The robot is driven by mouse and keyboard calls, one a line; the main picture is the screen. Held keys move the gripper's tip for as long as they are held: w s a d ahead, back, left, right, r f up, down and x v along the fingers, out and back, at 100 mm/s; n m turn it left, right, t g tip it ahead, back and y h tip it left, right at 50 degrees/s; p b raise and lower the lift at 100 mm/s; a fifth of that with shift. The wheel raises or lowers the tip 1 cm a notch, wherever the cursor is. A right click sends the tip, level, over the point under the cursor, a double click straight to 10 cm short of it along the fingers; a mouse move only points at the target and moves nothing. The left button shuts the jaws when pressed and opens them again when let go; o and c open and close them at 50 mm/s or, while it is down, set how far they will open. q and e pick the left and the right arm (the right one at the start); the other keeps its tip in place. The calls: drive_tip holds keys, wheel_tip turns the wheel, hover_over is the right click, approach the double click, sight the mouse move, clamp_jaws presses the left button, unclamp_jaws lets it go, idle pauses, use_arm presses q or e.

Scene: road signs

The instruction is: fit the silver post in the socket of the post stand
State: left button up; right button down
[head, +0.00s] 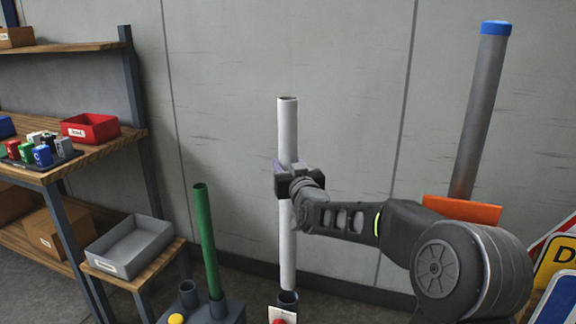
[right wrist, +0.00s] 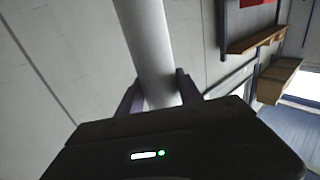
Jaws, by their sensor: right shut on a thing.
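The silver post (head: 287,240) is long, pale and upright. My right gripper (head: 287,180) is shut around its middle, and the right wrist view shows the post (right wrist: 150,50) between the two fingers (right wrist: 158,97). The post's lower end is at the mouth of a dark round socket (head: 288,298) at the bottom edge of the head view. I cannot tell whether the end is inside it or just above. The post stand (head: 232,315) is partly cut off below; a green post (head: 206,240) leans slightly in it. My left gripper is not in view.
An empty dark socket (head: 189,292) and a yellow button (head: 176,319) are left of the green post. A grey tray (head: 130,246) sits on a low wooden bench. A tall blue-capped pole (head: 480,110) and road signs (head: 556,265) stand at right. A wall is behind.

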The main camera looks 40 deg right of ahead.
drive_tip(key=b, duration=0.3)
hover_over(288, 218)
drive_tip(key=x, duration=0.2)
drive_tip(key=shift+f, duration=4.45)
drive_tip(key=f+b, duration=0.4)
drive_tip(key=b, duration=0.1)
drive_tip(key=f+b, duration=0.2)
drive_tip(key=shift+d+f+b, duration=0.25)
drive_tip(key=shift+f+b, duration=0.25)
drive_tip(key=shift+b, duration=0.1)
drive_tip(key=c, duration=1.1)
unclamp_jaws()
drive_tip(key=o, duration=0.4)
drive_tip(key=shift+s+f, duration=0.1)
drive_tip(key=shift+f, duration=0.15)
drive_tip(key=v, duration=0.7)
drive_tip(key=shift+s, duration=0.35)
drive_tip(key=shift+a, duration=0.1)
